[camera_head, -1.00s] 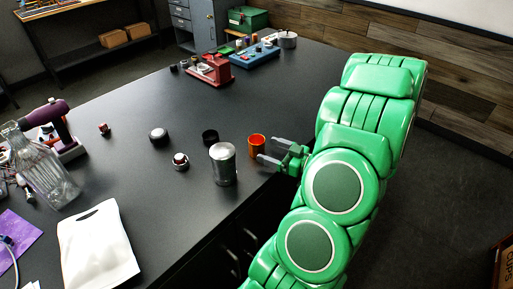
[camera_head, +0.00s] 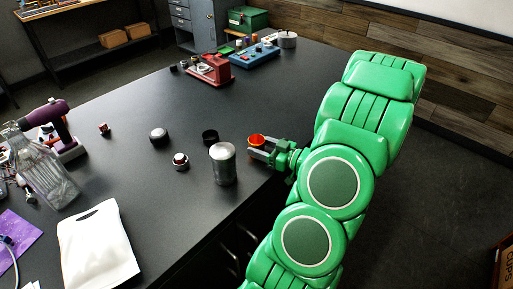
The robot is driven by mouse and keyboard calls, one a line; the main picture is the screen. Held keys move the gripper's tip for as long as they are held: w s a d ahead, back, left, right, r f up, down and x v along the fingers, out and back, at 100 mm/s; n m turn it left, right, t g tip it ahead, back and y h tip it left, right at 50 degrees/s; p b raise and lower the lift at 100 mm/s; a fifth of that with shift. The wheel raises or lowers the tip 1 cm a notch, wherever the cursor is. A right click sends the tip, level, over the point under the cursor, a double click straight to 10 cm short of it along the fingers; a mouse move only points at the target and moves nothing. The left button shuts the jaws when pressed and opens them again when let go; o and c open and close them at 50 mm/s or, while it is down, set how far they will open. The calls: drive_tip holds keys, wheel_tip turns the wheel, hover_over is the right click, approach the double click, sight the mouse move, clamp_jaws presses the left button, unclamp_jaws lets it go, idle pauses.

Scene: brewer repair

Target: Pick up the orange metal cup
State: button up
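The orange metal cup (camera_head: 257,140) stands near the right edge of the black table, right of the silver canister. Its rim and red-orange inside show above my gripper's fingers. My gripper (camera_head: 259,149) reaches in from the right, low over the table, with its fingers at the cup. The near finger crosses in front of the cup and hides most of its side. The far finger is largely hidden, so I cannot tell whether the fingers press on the cup.
A silver canister (camera_head: 223,165) stands close left of the cup. A black ring-shaped part (camera_head: 210,137) lies behind the canister. A small jar (camera_head: 180,161) and a dark round knob (camera_head: 158,137) stand further left. The table behind the cup is clear.

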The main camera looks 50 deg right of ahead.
drive_tip(key=c, duration=0.6)
drive_tip(key=shift+o, duration=0.2)
wheel_tip(320, 180, up, 10)
idle(0.5)
